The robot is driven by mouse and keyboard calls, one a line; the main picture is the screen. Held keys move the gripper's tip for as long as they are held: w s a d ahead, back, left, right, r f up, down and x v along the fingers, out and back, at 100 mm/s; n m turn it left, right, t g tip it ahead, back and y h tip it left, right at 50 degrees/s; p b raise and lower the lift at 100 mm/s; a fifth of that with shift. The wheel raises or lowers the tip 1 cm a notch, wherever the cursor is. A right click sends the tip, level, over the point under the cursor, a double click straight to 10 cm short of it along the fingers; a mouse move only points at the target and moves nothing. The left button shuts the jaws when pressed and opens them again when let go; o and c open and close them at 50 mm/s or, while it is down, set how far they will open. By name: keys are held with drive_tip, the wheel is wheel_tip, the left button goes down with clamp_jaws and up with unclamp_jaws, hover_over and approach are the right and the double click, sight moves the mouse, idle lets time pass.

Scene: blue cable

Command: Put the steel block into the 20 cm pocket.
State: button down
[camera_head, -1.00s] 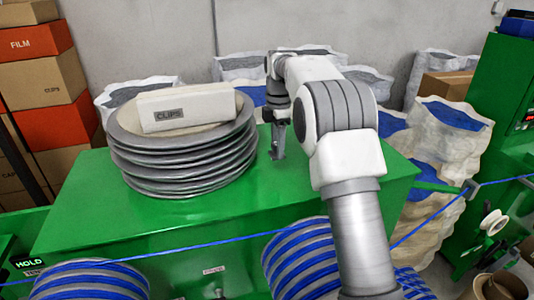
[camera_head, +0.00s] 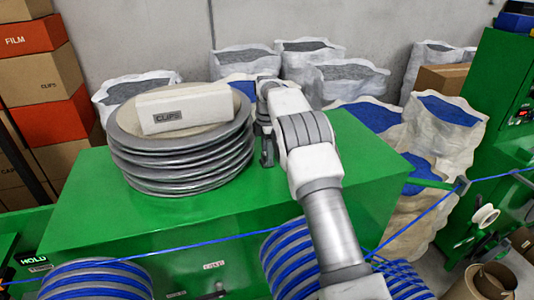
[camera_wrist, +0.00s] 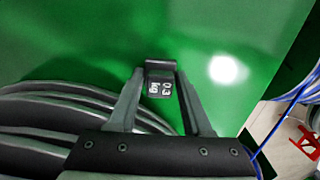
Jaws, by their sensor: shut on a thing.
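A small dark grey steel block (camera_wrist: 160,88) marked "0.3 kg" sits between the fingertips of my gripper (camera_wrist: 159,97) in the wrist view. My gripper is shut on it and holds it over the green cabinet top (camera_wrist: 230,40). In the head view my gripper (camera_head: 267,158) points down just right of the stack of grey discs, over the cabinet top. The block is too small to tell apart from the fingers there. I cannot make out a 20 cm pocket in either view.
A stack of grey discs (camera_head: 185,178) carries a white box (camera_head: 186,109) marked "CLIPS", close left of my gripper. A blue cable (camera_head: 180,246) runs across in front of the cabinet. White sacks stand behind. The cabinet top is clear front and right.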

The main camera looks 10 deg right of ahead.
drive_tip(key=shift+f, duration=0.1)
drive_tip(key=shift+c, duration=1.7)
unclamp_jaws()
